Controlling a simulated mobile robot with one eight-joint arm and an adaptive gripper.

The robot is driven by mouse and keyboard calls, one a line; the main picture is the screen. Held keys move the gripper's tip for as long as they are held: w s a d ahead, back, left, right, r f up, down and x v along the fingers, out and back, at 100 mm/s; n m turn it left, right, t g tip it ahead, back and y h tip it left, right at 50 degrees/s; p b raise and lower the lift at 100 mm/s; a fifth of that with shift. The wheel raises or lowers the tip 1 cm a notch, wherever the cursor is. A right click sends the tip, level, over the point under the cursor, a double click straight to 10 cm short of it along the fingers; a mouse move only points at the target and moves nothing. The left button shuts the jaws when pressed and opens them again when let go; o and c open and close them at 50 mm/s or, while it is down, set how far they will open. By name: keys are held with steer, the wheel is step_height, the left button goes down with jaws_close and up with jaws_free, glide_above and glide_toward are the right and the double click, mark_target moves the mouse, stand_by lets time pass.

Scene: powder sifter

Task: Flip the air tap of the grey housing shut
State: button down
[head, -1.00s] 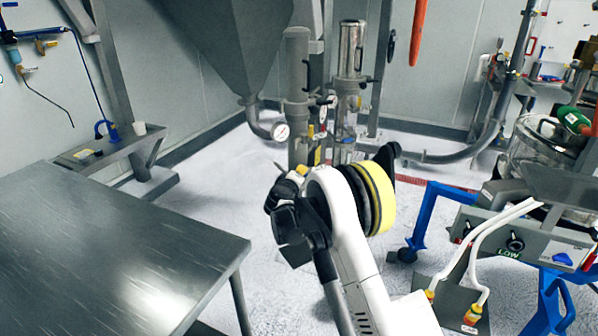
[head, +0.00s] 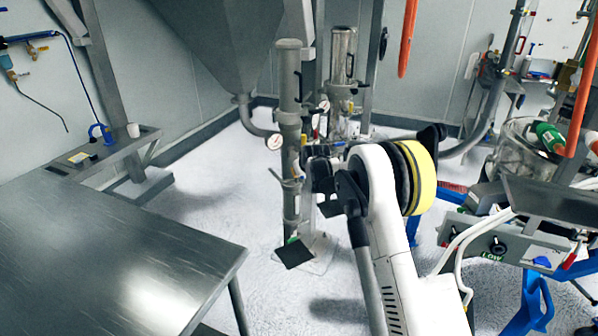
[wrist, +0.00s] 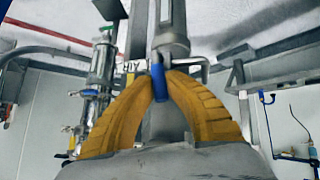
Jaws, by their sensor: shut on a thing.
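The grey housing (head: 289,92) is an upright grey tube beside a shinier steel housing (head: 343,62) in the head view. In the wrist view the grey housing (wrist: 171,28) rises behind my fingertips. A blue tap handle (wrist: 159,84) stands upright there, in front of the housing. My gripper (wrist: 159,73) has its two yellow fingers shut on this handle, one on each side. In the head view my dark wrist is beside the lower part of the grey housing, and the fingertips and the handle are hidden or too small to tell.
A bare steel table (head: 120,255) fills the lower left. A pressure gauge (head: 274,142) sits left of the grey housing, under a large hopper (head: 215,45). A blue-framed machine with a control box (head: 490,248) stands at right. Floor is clear between table and housing.

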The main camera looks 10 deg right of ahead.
steer(key=shift+d+m+g+y, duration=0.3)
steer(key=shift+d+m+y, duration=0.15)
steer(key=shift+y, duration=0.25)
steer(key=shift+f, duration=0.1)
steer(key=c, duration=1.4)
jaws_free()
steer(key=shift+w, duration=0.1)
steer(key=v, duration=1.2)
steer(key=shift+d, duration=0.1)
